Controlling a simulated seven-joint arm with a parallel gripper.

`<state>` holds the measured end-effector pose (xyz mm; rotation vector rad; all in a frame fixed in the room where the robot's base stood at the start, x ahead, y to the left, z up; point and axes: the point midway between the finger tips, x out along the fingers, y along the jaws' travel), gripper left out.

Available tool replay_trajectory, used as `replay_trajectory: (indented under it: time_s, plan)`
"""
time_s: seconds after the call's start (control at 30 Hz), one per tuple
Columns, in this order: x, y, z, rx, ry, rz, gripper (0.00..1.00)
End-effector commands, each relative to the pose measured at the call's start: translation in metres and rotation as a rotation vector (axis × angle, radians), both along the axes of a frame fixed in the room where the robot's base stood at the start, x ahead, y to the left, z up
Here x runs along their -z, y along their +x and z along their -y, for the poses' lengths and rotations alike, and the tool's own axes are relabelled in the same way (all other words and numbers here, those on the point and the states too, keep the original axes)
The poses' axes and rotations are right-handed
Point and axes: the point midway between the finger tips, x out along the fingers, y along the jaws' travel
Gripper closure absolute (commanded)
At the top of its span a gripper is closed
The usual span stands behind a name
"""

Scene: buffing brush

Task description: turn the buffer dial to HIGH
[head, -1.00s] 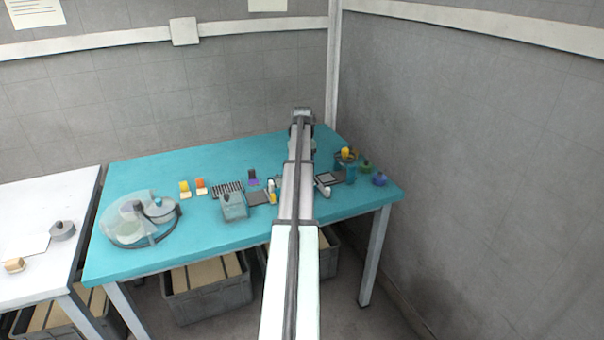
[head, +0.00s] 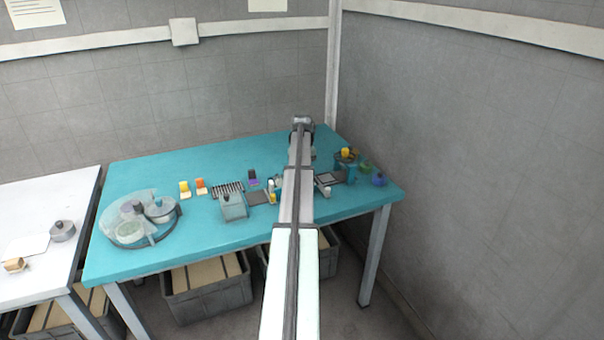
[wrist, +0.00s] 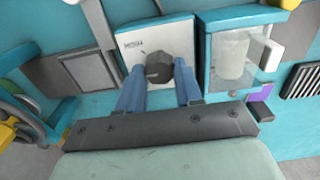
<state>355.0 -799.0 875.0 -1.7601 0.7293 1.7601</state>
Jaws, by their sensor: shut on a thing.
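The buffer dial (wrist: 159,70) is a dark, faceted knob on a pale panel (wrist: 178,31) with small dark lettering, seen in the wrist view. My gripper (wrist: 159,82) has its two blue fingers on either side of the dial and is shut on it. The lettering is too small to read surely, and I cannot tell which setting the dial points to. In the head view my own arm hides the dial and the gripper.
In the wrist view, a clear-fronted box (wrist: 211,75) stands close right of the panel, and a grey tray (wrist: 90,70) lies left. In the head view, a clear-lidded round carousel (head: 112,233) stands on the left of the teal table (head: 130,180). Coloured pots (head: 379,180) stand at right.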

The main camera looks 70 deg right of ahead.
Motion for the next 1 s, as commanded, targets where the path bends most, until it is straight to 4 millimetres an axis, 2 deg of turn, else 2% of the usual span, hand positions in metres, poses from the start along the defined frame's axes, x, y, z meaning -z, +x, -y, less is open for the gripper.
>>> replay_trajectory:
  time_s: [0.03,0.23,0.57,1.0]
  plan:
    - [-0.0001,0.0000,0.0000,0.000,0.000,0.000,0.77]
    - [-0.0001,0.0001,-0.0001,0.000,0.000,0.000,0.95]
    - [-0.0002,-0.0001,0.0001,0.057,0.000,0.000,0.95]
    - [-0.0003,-0.0006,0.0006,0.388,0.000,0.000,0.95]
